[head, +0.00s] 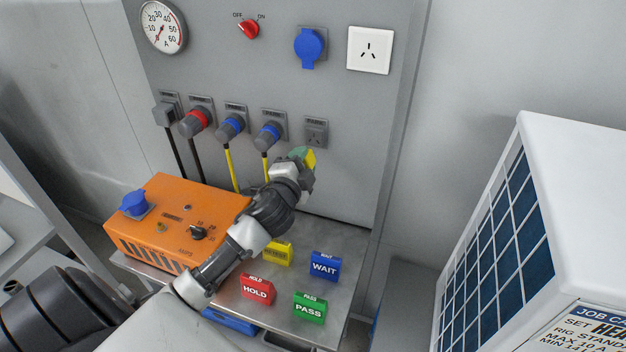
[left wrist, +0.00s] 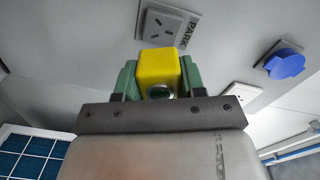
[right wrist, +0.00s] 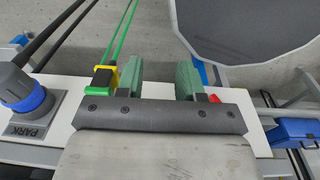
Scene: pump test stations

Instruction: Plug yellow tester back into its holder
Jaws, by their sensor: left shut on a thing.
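The yellow tester (head: 310,157) is in my left gripper (head: 301,155), just below and left of the grey holder socket (head: 316,131) on the panel. In the left wrist view the yellow tester (left wrist: 159,69) sits between the green fingers of my left gripper (left wrist: 160,80). The holder (left wrist: 172,22), labelled PARK, is beyond it with its slots bare; the tester looks apart from it. My right gripper (right wrist: 160,80) shows only in the right wrist view, with its green fingers wide apart and nothing between them.
An orange box (head: 180,215) stands on the metal shelf with HOLD (head: 257,289), WAIT (head: 325,266) and PASS (head: 310,308) blocks. Plugs with cables fill the sockets left of the holder. In the right wrist view a yellow-green plug (right wrist: 103,78) stands beside the right gripper's left finger.

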